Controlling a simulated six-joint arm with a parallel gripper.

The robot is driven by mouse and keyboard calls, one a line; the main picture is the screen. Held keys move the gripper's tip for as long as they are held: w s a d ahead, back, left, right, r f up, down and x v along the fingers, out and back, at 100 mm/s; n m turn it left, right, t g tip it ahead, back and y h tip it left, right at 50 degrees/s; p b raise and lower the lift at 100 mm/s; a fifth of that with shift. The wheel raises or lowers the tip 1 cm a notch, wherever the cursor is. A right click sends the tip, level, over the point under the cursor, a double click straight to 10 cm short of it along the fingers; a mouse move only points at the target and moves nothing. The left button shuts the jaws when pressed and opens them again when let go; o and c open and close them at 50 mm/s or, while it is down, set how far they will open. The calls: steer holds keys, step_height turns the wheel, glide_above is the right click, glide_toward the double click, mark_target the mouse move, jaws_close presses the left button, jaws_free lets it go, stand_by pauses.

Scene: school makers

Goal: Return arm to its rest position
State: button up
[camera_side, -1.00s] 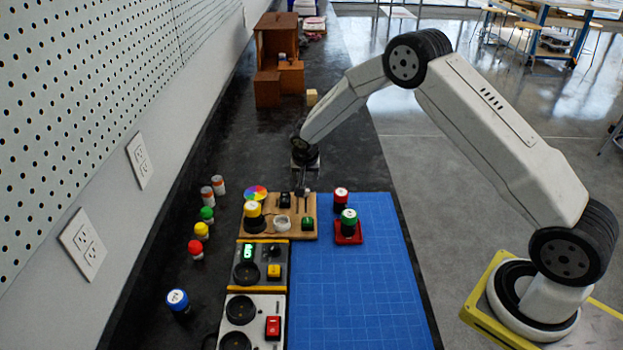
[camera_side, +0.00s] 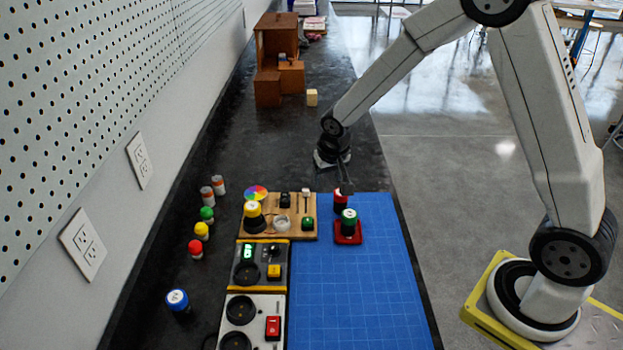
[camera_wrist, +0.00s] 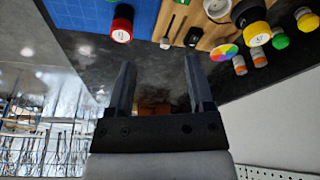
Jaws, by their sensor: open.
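My gripper (camera_side: 345,188) hangs from my arm over the far edge of the blue mat, close to the red-bodied jar in the side view. In the wrist view my gripper (camera_wrist: 157,85) has its two dark fingers spread apart with nothing between them. A green-topped jar (camera_side: 348,222) stands on a red square base (camera_side: 348,238) nearer the camera.
Panels with round wells (camera_side: 254,310) lie nearer. A brown wooden box (camera_side: 276,42) is at the back. The pegboard wall bounds the left.

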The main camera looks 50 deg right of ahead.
steer(key=s+a+r+n, duration=0.1)
steer(key=s+a+n, duration=0.1)
steer(key=s, duration=0.6)
steer(key=s+a+r+n+y, duration=0.1)
steer(key=s+r+n, duration=0.1)
steer(key=s, duration=0.7)
steer(key=shift+s+a+r+n+y, duration=0.2)
steer(key=shift+a+n+y, duration=0.1)
steer(key=shift+a, duration=0.1)
steer(key=shift+c, duration=0.2)
stand_by(0.7)
